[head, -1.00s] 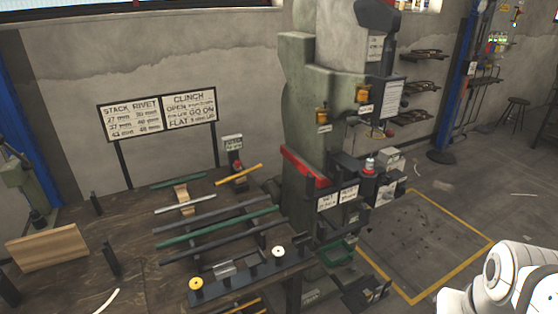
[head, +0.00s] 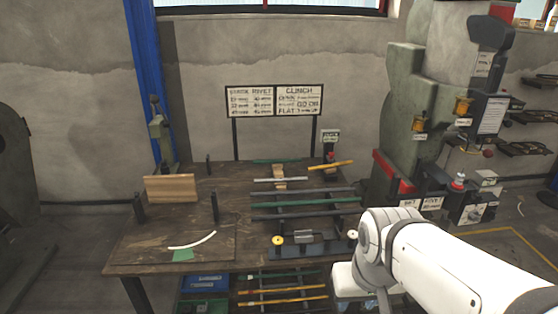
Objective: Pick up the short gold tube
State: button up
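A short gold tube (head: 331,165) lies at the back right of the workbench, slightly tilted in the picture, by a small stand with a red part. Longer gold tubes (head: 285,299) lie on a rack below the bench top. My white arm reaches in from the lower right, in front of the bench's right end. My gripper cannot be made out; the fingers do not show.
The workbench (head: 130,240) also holds a silver tube (head: 281,180), a rack of dark and green tubes (head: 305,203), a wooden block (head: 171,188) and a curved white strip (head: 193,242). A sign board (head: 274,100) stands behind. A green press (head: 405,115) stands right of the bench.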

aim_at(330, 169)
jog(key=u, duration=0.1)
jog(key=i, duration=1)
